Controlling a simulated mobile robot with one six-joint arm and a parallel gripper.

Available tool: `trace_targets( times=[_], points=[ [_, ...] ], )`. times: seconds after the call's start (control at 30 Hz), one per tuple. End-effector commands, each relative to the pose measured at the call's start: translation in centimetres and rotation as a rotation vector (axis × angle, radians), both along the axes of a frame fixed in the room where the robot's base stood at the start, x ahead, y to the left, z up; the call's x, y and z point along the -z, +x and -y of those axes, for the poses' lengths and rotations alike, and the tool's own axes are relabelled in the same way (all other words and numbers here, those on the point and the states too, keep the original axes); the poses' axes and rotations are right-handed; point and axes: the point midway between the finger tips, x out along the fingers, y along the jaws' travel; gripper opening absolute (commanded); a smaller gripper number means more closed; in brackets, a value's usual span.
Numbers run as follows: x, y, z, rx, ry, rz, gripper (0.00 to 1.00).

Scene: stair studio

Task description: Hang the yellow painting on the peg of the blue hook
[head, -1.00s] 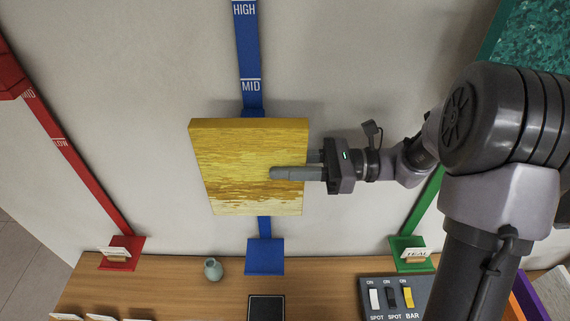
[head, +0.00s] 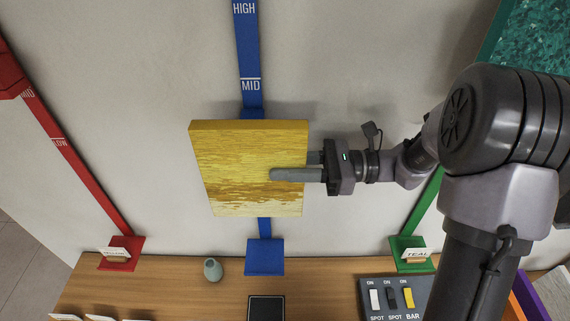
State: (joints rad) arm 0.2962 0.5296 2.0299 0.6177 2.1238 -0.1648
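The yellow painting (head: 248,150) is a thick canvas, yellow above and brownish to pale below. It stands nearly upright in front of the blue rail (head: 248,50), just below its MID mark. My gripper (head: 296,170) reaches in from the right and is shut on the painting's right edge, one finger across the front and the other mostly hidden behind. A little of the blue hook (head: 253,113) shows above the painting's top edge. Its peg is hidden behind the painting, so I cannot tell whether the painting touches it.
A red rail (head: 80,170) is at left and a green rail (head: 430,200) at right, behind my arm. A teal picture (head: 535,45) hangs upper right. The wooden shelf (head: 190,290) below holds a small vase (head: 212,269) and a switch box (head: 385,285).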

Motion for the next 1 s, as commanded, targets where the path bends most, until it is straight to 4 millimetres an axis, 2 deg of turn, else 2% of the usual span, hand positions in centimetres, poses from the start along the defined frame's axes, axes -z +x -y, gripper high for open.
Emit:
trace_targets(
  times=[0.03,0.13,0.63,0.77,1.0],
  points=[
    [0.0,0.0,0.0,0.0,0.0,0.0,0.35],
    [0.0,0.0,0.0,0.0,0.0,0.0,0.52],
    [0.0,0.0,0.5,0.001,-0.001,0.001,0.52],
    [0.0,0.0,3.1,0.005,0.0,-0.001,0.52],
    [0.0,-0.2,10.0,0.004,-0.001,-0.001,0.52]
  ],
)
